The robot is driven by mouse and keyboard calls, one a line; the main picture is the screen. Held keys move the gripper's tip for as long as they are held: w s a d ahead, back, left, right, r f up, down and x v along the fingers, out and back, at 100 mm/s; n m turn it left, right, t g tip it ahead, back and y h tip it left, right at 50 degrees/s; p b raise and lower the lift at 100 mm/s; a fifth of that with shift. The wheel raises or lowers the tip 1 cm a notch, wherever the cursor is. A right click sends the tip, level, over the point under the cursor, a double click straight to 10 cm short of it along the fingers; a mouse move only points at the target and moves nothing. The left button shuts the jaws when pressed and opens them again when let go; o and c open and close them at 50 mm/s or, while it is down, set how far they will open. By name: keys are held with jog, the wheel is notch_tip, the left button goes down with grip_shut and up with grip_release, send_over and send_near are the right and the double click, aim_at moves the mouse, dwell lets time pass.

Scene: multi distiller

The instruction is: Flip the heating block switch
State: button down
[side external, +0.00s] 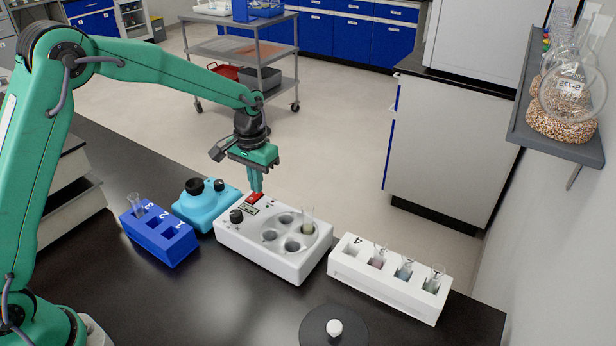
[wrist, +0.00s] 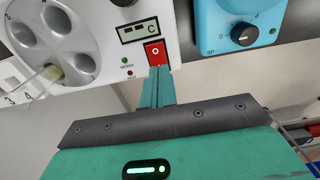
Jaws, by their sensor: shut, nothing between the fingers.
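The white heating block (side external: 272,240) stands on the dark bench, with several round wells in its top. One tube (side external: 308,220) stands in a well on its right side. Its red switch (wrist: 155,52) is beside a small display (wrist: 138,30) and near a black knob (side external: 236,216). My gripper (side external: 257,190) points down over the switch, shut and empty. In the wrist view my fingertips (wrist: 158,70) are right at the lower edge of the switch. I cannot tell whether they touch it or which way it is set.
A light blue device (side external: 207,206) with a knob stands close left of the block, and a blue tube rack (side external: 160,240) is further left. A white rack (side external: 388,277) with several tubes is to the right. A dark round plate (side external: 318,325) lies in front.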

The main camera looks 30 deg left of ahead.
jog(key=shift+f, duration=0.35)
jog(key=shift+r, duration=3.55)
jog(key=s+a+r+t, duration=0.3)
jog(key=s+r, duration=0.8)
jog(key=s, duration=0.2)
jog(key=s+a+t, duration=0.1)
jog(key=s+t, duration=0.1)
jog(key=s, duration=1.2)
jog(key=shift+s+a+f+t, duration=0.25)
jog(key=shift+s+f+t, duration=0.05)
jog(key=shift+f, duration=0.1)
